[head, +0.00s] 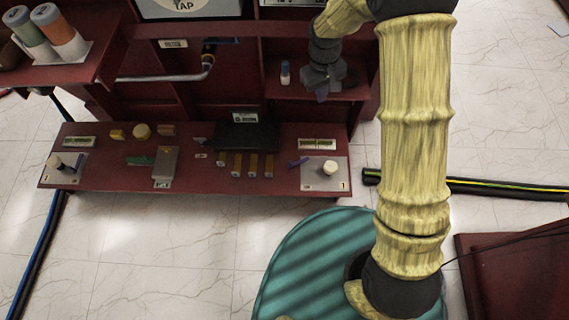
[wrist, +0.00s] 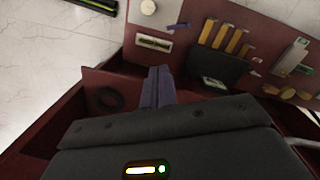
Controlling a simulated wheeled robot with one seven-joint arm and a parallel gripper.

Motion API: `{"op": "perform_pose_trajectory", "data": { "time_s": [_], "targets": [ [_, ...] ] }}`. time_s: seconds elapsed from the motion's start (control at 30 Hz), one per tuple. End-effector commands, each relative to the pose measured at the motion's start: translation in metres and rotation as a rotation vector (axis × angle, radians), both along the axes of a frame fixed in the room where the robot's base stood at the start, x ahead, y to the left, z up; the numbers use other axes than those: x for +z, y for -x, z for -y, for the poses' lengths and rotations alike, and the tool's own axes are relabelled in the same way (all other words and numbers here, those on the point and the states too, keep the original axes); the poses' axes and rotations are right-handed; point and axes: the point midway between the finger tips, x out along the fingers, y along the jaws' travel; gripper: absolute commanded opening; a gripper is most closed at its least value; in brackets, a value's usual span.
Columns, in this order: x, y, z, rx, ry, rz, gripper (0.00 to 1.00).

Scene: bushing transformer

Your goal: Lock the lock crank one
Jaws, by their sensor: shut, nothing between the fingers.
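Two crank-like fittings sit on the dark red bench, one at each end; I cannot tell by a name which is lock crank one. The right fitting has a pale round knob (head: 329,168) and a blue-purple handle (head: 298,162) pointing left, on a grey plate (head: 318,180) with a small "1" at its right corner. Its knob (wrist: 148,7) and handle (wrist: 178,26) also show at the top of the wrist view. The left fitting (head: 56,163) is on a similar plate. My gripper (head: 321,96) is shut and empty, above the shelf behind the bench, apart from both fittings.
A black box (head: 247,135) and several yellowish bars (head: 237,165) lie between the fittings. A dark ring (wrist: 107,99) is near my fingers in the wrist view.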

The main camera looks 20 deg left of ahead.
Motion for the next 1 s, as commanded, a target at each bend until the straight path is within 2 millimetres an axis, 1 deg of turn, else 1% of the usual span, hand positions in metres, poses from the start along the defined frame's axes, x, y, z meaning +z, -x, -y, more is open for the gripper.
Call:
{"op": "perform_pose_trajectory", "data": {
  "time_s": [0.03,0.07,0.1,0.17,0.2,0.27,0.3,0.4,0.43,0.5,0.6,1.0],
  "targets": [
    [-0.043,-0.003,-0.020,0.052,0.012,-0.020,0.00],
    [-0.059,-0.005,-0.031,0.078,0.019,-0.030,0.00],
    [-0.079,-0.007,-0.045,0.116,0.029,-0.043,0.00],
    [-0.112,-0.007,-0.065,0.171,0.043,-0.063,0.00],
    [-0.133,-0.007,-0.078,0.205,0.054,-0.075,0.00],
    [-0.166,-0.005,-0.097,0.255,0.069,-0.092,0.00],
    [-0.187,-0.003,-0.109,0.288,0.079,-0.103,0.00],
    [-0.230,0.004,-0.133,0.355,0.102,-0.127,0.00],
    [-0.240,0.006,-0.138,0.369,0.106,-0.131,0.00],
    [-0.257,0.010,-0.147,0.397,0.118,-0.141,0.00],
    [-0.268,0.012,-0.154,0.418,0.125,-0.147,0.00],
    [-0.270,0.013,-0.154,0.421,0.127,-0.149,0.00]
  ]
}}
